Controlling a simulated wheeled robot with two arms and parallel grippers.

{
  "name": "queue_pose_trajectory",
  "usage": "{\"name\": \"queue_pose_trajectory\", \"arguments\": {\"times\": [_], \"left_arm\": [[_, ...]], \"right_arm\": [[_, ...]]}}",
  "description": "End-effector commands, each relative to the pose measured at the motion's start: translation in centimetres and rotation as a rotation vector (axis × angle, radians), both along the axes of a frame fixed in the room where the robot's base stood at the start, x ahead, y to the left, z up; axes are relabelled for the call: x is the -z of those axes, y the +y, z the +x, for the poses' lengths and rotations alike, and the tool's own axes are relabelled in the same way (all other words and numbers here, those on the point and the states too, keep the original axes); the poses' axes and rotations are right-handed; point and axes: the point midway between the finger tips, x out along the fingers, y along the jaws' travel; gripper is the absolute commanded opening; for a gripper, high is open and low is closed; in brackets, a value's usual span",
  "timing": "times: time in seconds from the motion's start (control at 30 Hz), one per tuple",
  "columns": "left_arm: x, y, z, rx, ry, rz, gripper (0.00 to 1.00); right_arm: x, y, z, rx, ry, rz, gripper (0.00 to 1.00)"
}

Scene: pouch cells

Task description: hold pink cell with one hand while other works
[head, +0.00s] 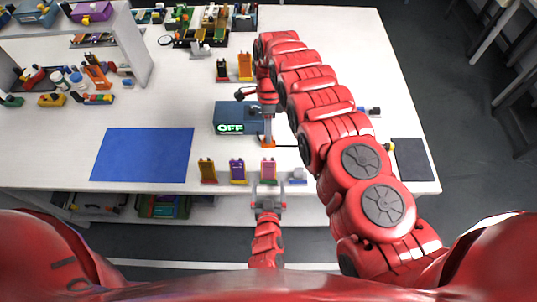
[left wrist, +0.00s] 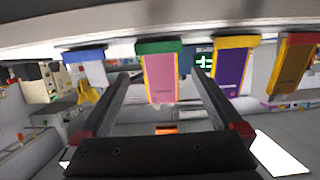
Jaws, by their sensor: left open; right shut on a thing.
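The pink cell (head: 268,167) stands upright in a row of cells near the table's front edge. My left gripper (head: 267,186) is open just in front of it. In the left wrist view the pink cell (left wrist: 161,78), with a green band at its end, shows between the two spread fingers, not clamped. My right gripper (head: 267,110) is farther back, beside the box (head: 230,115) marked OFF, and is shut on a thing. A grey upright piece with an orange end (head: 268,143) shows below it; I cannot make out clearly what is held.
A gold cell (head: 208,170) and a purple cell (head: 238,170) stand left of the pink one, a white cell (head: 298,175) right. A blue mat (head: 142,155) lies at left, a dark mat (head: 411,160) at right. A shelf unit (head: 135,45) stands back left.

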Motion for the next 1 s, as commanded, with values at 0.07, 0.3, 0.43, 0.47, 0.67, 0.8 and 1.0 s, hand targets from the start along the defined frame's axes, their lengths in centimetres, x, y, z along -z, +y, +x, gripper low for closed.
{"name": "queue_pose_trajectory", "arguments": {"times": [0.07, 0.3, 0.43, 0.47, 0.67, 0.8, 1.0], "left_arm": [[-0.3, 0.0, -0.5, 0.000, 0.000, 0.000, 1.00], [-0.8, 0.0, -2.0, 0.000, -0.001, 0.000, 1.00], [-1.1, 0.0, -2.9, 0.000, 0.000, 0.000, 1.00], [-1.1, 0.0, -3.1, 0.000, 0.000, 0.000, 1.00], [-1.3, 0.0, -4.0, 0.001, 0.000, 0.001, 1.00], [-1.3, 0.0, -4.1, 0.001, 0.000, 0.001, 1.00], [-1.3, 0.0, -4.0, 0.000, -0.001, 0.000, 1.00]], "right_arm": [[-0.4, 0.0, 0.0, 0.000, 0.000, 0.000, 0.00], [-1.0, 0.0, 0.0, 0.000, 0.000, 0.000, 0.00], [-1.4, 0.0, 0.0, 0.000, 0.000, 0.000, 0.00], [-1.5, 0.0, 0.0, 0.000, 0.000, 0.000, 0.00], [-1.8, 0.0, 0.0, 0.000, 0.000, 0.000, 0.00], [-1.8, 0.0, 0.0, 0.000, 0.000, 0.000, 0.00], [-1.7, 0.0, 0.0, 0.000, 0.000, 0.000, 0.00]]}}
